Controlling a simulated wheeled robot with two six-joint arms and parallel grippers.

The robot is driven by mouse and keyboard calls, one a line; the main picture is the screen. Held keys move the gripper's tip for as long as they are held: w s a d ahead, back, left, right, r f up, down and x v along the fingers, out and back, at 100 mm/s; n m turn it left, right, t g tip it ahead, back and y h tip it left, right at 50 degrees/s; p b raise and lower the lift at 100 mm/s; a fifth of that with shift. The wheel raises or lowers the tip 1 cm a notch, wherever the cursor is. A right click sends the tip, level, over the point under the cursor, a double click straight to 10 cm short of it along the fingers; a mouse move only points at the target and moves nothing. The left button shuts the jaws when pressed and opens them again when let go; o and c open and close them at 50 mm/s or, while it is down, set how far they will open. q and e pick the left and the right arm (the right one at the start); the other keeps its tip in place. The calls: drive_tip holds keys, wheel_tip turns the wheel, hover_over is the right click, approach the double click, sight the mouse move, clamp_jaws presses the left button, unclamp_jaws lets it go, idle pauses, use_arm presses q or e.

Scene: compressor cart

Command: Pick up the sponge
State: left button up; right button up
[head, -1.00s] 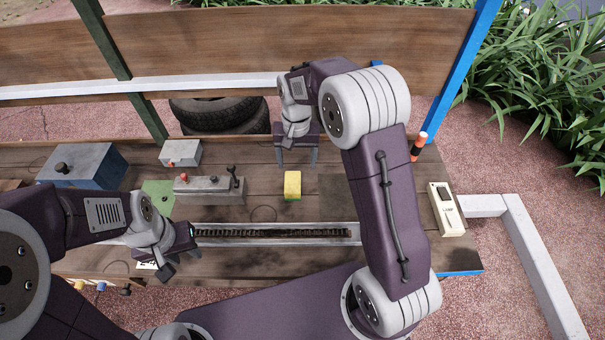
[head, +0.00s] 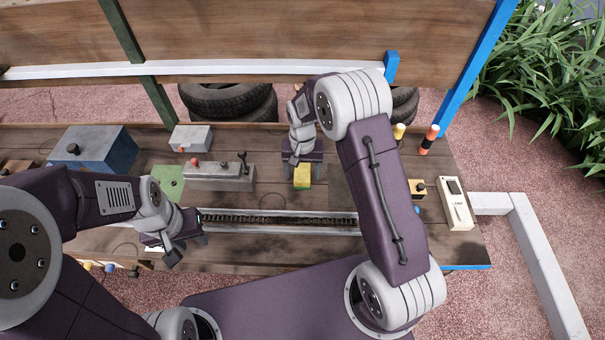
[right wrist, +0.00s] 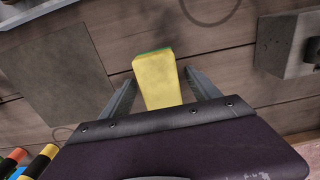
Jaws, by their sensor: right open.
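The sponge (head: 302,177) is a yellow block with a green layer, lying on the wooden cart bed. In the right wrist view the sponge (right wrist: 158,82) lies between the two fingers of my right gripper (right wrist: 160,98), with a gap visible on each side. In the head view my right gripper (head: 302,174) is over the sponge and hides part of it. It is open. My left gripper (head: 186,246) is near the slotted rail at the lower left, away from the sponge. The gap between its fingers is hard to make out.
A grey lever block (head: 220,177) stands left of the sponge. A blue box (head: 92,152) and a small grey box (head: 190,138) are farther left. A metal rail (head: 280,220) runs in front. A white device (head: 455,205) and an orange-black cylinder (head: 429,140) are at the right.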

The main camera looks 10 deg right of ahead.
sight(303, 173)
drive_tip(key=shift+r, duration=0.1)
drive_tip(key=c, duration=1.4)
drive_tip(key=shift+r, duration=0.1)
drive_tip(key=shift+r, duration=0.3)
drive_tip(key=r, duration=0.2)
drive_tip(key=s+r, duration=0.1)
drive_tip(key=r, duration=0.1)
drive_tip(key=s+r, duration=0.2)
drive_tip(key=s, duration=0.1)
drive_tip(key=s+r, duration=0.2)
drive_tip(key=s, duration=0.2)
drive_tip(key=s+r, duration=0.2)
drive_tip(key=s, duration=0.1)
drive_tip(key=shift+s+a+r, duration=0.1)
drive_tip(key=shift+s+a, duration=0.15)
drive_tip(key=shift+s, duration=0.15)
